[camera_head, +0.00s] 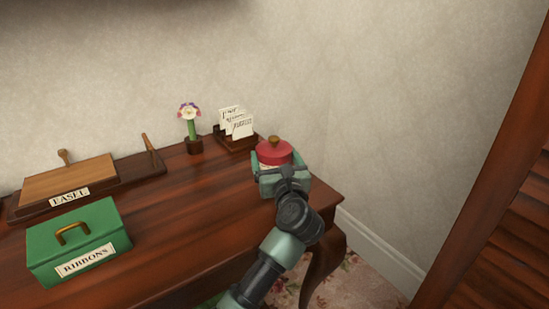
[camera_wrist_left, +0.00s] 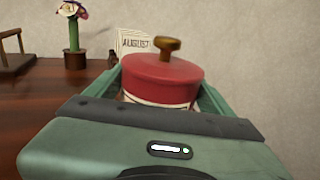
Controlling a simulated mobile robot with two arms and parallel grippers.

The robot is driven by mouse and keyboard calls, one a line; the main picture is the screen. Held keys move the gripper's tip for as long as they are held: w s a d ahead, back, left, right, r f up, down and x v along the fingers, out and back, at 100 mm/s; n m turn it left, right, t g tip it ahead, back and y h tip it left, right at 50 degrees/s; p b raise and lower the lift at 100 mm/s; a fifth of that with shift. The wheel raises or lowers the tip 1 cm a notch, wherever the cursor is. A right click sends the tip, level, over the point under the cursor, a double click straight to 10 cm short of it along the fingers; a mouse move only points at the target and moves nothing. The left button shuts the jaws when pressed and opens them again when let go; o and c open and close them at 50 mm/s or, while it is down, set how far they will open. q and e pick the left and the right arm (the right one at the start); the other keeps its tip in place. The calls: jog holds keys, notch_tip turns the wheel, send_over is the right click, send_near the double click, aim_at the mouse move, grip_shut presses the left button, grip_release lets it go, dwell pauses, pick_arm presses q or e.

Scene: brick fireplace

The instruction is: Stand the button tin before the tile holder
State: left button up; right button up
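The button tin (camera_head: 270,153) is red with a brown knob on its lid and a pale band below. In the left wrist view the tin (camera_wrist_left: 160,78) stands upright between the two green fingers. My left gripper (camera_head: 281,163) is shut on it, a finger along each side. The gripper hides the tin's base, so I cannot tell whether it touches the table. The tile holder (camera_head: 226,140), a dark rack with white lettered tiles, stands behind and left of the tin. Its tiles (camera_wrist_left: 134,42) show partly behind the tin in the wrist view. My right gripper is not in view.
A flower in a small pot (camera_head: 194,146) stands left of the holder. A wooden easel (camera_head: 70,182) and a green ribbons box (camera_head: 78,240) sit on the table's left. The table's middle (camera_head: 190,200) is clear. The wall is close behind, and the table's right edge is near the tin.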

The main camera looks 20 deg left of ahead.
pick_arm(q)
jog(key=shift+o, duration=0.6)
jog(key=shift+v, duration=3.8)
